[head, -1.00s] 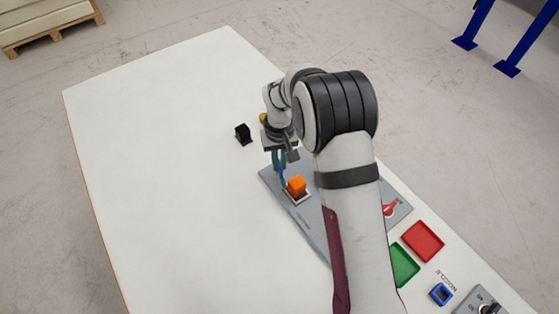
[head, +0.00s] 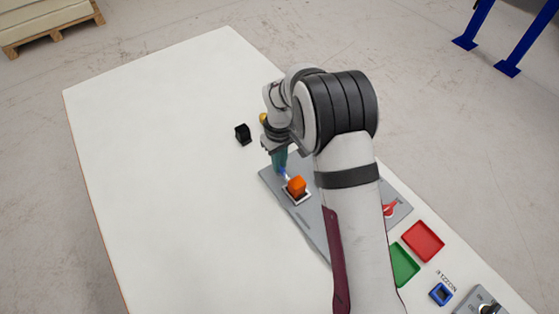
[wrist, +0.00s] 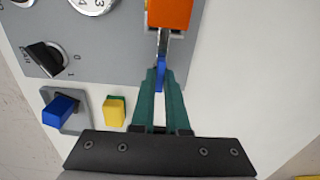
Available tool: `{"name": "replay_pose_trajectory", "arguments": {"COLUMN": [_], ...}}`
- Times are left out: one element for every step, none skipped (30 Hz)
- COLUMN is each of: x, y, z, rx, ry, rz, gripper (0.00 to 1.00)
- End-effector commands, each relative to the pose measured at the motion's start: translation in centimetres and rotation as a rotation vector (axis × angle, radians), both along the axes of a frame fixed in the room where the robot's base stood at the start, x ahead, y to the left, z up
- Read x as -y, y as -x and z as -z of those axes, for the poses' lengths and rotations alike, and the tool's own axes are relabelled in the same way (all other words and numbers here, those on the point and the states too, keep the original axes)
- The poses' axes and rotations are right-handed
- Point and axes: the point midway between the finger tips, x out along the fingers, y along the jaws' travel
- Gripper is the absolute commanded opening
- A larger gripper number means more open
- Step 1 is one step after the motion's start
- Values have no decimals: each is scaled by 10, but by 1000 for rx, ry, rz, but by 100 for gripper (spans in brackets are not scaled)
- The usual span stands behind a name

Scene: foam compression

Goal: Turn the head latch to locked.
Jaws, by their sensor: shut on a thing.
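A blue-tipped metal lever, seemingly the head latch (wrist: 161,73), runs from my fingertips toward an orange block (wrist: 169,13) in the wrist view. My gripper (wrist: 160,80) has green fingers shut on the lever's blue end. In the head view, my gripper (head: 281,168) points down at the far left end of the grey panel (head: 312,226), beside the orange block (head: 297,186) in its pale frame. My fingers hide part of the blue end. I cannot read any locked mark.
In the wrist view, a black knob (wrist: 47,57), a blue block (wrist: 60,110) and a yellow block (wrist: 114,112) are left of my fingers. In the head view, a black block (head: 243,134) stands on the white table (head: 170,180), whose left side is clear. Red (head: 423,241) and green (head: 403,265) trays lie right.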

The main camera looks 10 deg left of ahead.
Motion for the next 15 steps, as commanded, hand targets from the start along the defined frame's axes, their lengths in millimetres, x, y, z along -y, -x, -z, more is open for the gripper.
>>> {"name": "replay_pose_trajectory", "arguments": {"x": [0,0,0,0,0,0,0,0,0,0,0,0,0,0,0], "y": [0,0,0,0,0,0,0,0,0,0,0,0,0,0,0], "z": [-1,-1,-1,-1,-1,-1,-1,-1,-1,-1,-1,0,0,0,0], "rx": [-1,-1,-1,-1,-1,-1,-1,-1,-1,-1,-1,-1,-1,0,0], "ry": [1,1,1,1,1,1,1,1,1,1,1,1,1,0,0], "rz": [0,0,0,0,0,0,0,1,1,1,1,1,1,1,1], "gripper": [0,0,0,0,0,0,14,20,27,32,38,42,42,42,42]}}
